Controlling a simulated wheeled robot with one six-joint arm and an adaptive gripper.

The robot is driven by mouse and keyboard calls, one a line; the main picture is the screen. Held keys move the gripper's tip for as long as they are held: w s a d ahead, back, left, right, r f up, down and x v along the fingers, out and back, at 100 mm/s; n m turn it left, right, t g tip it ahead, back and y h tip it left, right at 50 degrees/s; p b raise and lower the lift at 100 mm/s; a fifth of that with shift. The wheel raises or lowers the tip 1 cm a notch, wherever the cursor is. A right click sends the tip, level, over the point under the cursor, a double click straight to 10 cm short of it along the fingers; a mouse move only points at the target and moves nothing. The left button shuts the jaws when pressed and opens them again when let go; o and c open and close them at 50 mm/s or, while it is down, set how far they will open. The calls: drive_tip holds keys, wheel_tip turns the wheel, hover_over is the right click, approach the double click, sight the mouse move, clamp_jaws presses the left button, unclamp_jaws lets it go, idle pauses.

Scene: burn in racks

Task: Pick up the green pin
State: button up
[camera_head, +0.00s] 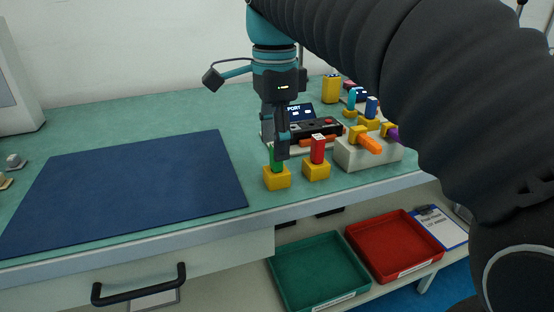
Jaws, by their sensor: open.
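The green pin (273,157) stands upright in a yellow block (277,179) near the front edge of the green bench top. My gripper (277,150) points down over the pin. It is open, with its fingers around or just in front of the pin's upper part. The fingers hide part of the pin, and I cannot tell whether they touch it.
A red pin (318,149) in a yellow block stands close on the right. A white block with an orange pin (370,144) and a device (325,129) are nearby. A blue mat (130,190) lies left. Green (320,300) and red (432,262) trays sit below.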

sight(276, 163)
drive_tip(key=shift+d+f, duration=0.1)
drive_tip(key=shift+f, duration=1.45)
clamp_jaws()
